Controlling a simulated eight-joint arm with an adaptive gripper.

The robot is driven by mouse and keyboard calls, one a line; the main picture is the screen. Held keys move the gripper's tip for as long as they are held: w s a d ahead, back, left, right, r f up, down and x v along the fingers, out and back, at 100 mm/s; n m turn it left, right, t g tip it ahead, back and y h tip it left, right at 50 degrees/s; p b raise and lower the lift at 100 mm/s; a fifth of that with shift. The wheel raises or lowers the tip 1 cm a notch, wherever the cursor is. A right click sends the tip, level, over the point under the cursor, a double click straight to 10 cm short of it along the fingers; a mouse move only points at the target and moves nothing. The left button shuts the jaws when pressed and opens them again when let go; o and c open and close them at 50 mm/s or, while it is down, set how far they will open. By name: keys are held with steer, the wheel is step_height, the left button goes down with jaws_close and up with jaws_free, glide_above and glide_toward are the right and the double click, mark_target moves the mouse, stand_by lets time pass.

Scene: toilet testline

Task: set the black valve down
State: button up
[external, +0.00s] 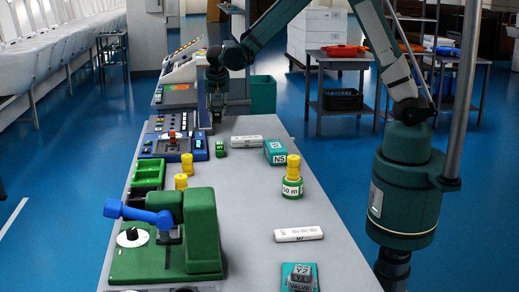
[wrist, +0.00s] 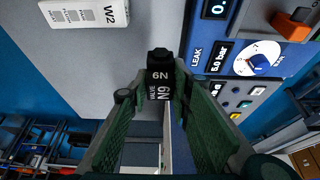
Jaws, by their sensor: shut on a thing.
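The black valve (wrist: 159,82) is between my gripper's fingers in the wrist view. Its labels read "6N" and "N9 VALVE". My gripper (wrist: 157,98) is shut on it, a green finger on each side. In the external view my gripper (external: 216,100) points down at the far part of the grey table (external: 255,202), beyond the blue test panel. The valve cannot be made out there. The gap between the valve and the table is hard to judge.
A blue leak-test panel (wrist: 255,62) is right of the valve in the wrist view, and a white block marked W2 (wrist: 85,12) is upper left. A small green part (external: 219,149), a teal block (external: 275,152) and a green test fixture (external: 190,240) stand nearer on the table.

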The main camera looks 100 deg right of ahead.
steer(key=d, duration=0.4)
steer(key=shift+d, duration=0.35)
steer(key=shift+f+b, duration=0.3)
steer(key=shift+f, duration=2.8)
steer(key=shift+f, duration=1.85)
steer(key=shift+f+b, duration=0.2)
steer(key=shift+b, duration=0.25)
steer(key=o, duration=1)
steer(key=shift+c, duration=0.2)
